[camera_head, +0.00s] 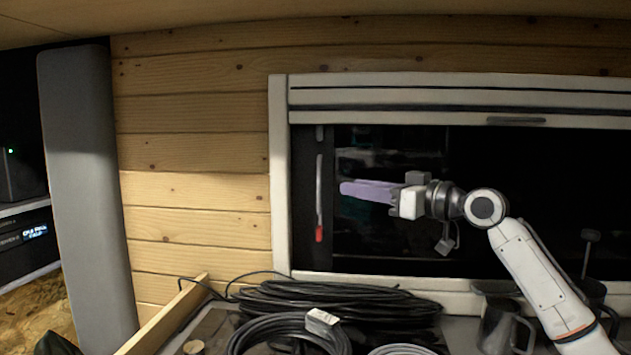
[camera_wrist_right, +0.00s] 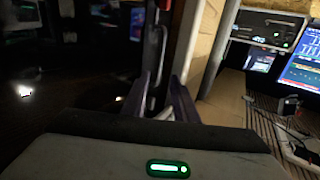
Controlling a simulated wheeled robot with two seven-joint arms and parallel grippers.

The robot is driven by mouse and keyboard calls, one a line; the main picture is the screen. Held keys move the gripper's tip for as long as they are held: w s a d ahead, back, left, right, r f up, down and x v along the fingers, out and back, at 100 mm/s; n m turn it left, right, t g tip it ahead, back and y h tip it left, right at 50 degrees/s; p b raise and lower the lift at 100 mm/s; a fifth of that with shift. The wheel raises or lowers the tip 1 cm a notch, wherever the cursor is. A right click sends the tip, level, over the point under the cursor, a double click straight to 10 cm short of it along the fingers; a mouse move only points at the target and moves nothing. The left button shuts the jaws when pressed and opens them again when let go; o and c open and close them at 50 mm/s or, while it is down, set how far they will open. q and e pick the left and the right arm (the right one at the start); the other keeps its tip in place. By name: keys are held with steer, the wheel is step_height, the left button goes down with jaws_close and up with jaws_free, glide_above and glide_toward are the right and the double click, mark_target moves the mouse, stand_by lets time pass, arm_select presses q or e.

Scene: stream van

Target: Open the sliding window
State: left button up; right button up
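The sliding window (camera_head: 390,240) has dark glass in a white frame on the wooden wall. A thin grey upright handle (camera_head: 319,185) with a red lower end stands at the window's left side. My right gripper (camera_head: 343,188), with purple fingers, points left in front of the glass, its tips just right of the handle in the head view. In the right wrist view its fingers (camera_wrist_right: 160,88) stand apart, with an upright bar (camera_wrist_right: 154,55), probably the handle, ahead of them. I cannot tell whether they touch it. My left gripper is out of view.
Coiled black cables (camera_head: 330,298) lie on the counter below the window. Metal mugs (camera_head: 500,325) stand at the lower right, under my right arm. A grey panel (camera_head: 85,190) and shelves with electronics (camera_head: 25,235) are at the left.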

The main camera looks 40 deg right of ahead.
mark_target(320, 182)
steer(key=shift+w+a+p, duration=0.2)
steer(key=shift+w+p, duration=0.85)
steer(key=shift+w, duration=1.15)
steer(key=shift+w+a+p, duration=0.2)
steer(key=shift+w+p, duration=0.8)
steer(key=shift+w, duration=1.15)
jaws_close()
